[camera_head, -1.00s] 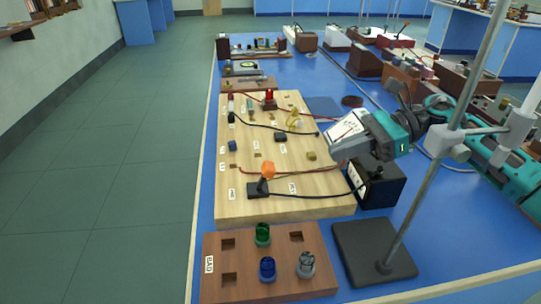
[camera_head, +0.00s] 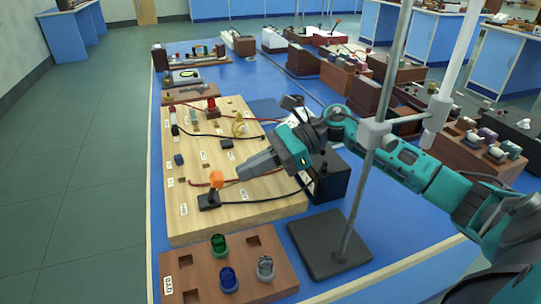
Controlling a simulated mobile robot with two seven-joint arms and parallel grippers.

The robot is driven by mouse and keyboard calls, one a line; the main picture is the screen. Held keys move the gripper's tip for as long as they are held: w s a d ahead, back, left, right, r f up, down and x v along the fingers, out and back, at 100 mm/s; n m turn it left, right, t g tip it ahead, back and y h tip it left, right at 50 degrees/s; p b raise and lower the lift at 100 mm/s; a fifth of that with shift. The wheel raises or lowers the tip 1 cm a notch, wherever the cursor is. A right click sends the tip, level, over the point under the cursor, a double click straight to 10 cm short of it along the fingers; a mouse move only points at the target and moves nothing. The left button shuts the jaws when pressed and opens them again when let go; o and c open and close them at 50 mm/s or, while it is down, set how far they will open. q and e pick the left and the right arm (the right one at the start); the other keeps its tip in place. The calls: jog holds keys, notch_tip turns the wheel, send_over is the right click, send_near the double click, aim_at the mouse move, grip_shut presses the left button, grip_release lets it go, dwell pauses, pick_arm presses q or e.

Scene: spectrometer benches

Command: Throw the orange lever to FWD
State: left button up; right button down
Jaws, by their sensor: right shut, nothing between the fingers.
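The orange lever (camera_head: 217,180) has an orange knob and stands on a small black base (camera_head: 208,201) on the near part of the light wooden board (camera_head: 240,218). Small white labels lie on the board near it, too small to read. My right gripper (camera_head: 243,172) is shut and empty, its fingers pointing left just to the right of the orange knob, with a small gap in the picture. My left gripper is not in view.
A metal stand with a dark base (camera_head: 329,244) rises in front of my right arm. A black box (camera_head: 331,175) sits right of the board. A brown block (camera_head: 207,286) with green, blue and grey knobs lies in front. Cables cross the board.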

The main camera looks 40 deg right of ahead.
aim_at(214, 187)
jog(key=shift+x, duration=1.1)
jog(key=shift+a+r+h, duration=0.1)
jog(key=shift+r+h, duration=0.15)
jog(key=shift+h, duration=0.15)
